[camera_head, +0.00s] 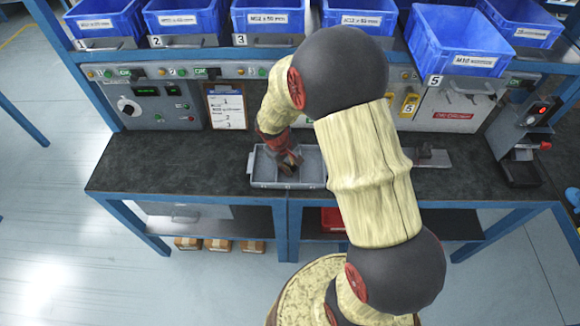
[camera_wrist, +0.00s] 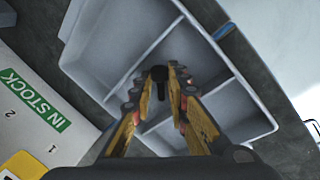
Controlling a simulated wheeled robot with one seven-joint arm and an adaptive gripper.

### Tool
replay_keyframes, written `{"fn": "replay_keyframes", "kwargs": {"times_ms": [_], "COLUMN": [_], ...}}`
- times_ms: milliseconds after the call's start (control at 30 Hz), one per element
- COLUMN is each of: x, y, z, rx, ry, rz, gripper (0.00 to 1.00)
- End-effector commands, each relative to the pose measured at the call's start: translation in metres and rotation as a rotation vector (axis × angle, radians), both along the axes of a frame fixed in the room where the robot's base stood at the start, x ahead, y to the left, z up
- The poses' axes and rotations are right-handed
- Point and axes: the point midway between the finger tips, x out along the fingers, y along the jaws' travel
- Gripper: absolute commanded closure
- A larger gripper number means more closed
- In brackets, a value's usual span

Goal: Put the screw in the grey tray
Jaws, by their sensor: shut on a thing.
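The grey tray (camera_head: 259,184) sits on the dark bench top near its front edge. In the wrist view the tray (camera_wrist: 116,40) fills most of the picture, with low walls splitting it into several compartments. My gripper (camera_head: 290,164) is over the tray in the head view. In the wrist view my gripper (camera_wrist: 161,85) is shut on a small dark screw (camera_wrist: 159,74) between its fingertips. The screw's dark head shows above the tips, and the fingers hide part of the rest. I cannot tell how high it is above the tray floor.
Blue bins (camera_head: 265,18) stand on a shelf above the bench. A clipboard (camera_head: 227,108) leans at the back. The bench (camera_head: 150,165) left of the tray is clear.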

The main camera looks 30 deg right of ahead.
Motion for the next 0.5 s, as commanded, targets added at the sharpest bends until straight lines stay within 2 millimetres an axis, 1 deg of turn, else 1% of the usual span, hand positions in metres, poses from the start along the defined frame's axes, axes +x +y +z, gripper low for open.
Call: {"fn": "replay_keyframes", "kwargs": {"times_ms": [33, 67, 100, 400, 500], "x": [-0.0056, -0.0059, -0.0065, -0.0078, -0.0076], "y": [0.0016, 0.0018, 0.0019, 0.0015, 0.0015], "z": [-0.0117, -0.012, -0.0127, -0.0141, -0.0132], "rx": [0.005, 0.006, 0.006, 0.006, 0.006], "ry": [0.013, 0.013, 0.014, 0.018, 0.018], "rz": [0.0, 0.0, 0.0, 0.0, -0.001], "gripper": [1.0, 1.0, 0.83, 0.66, 0.65]}}
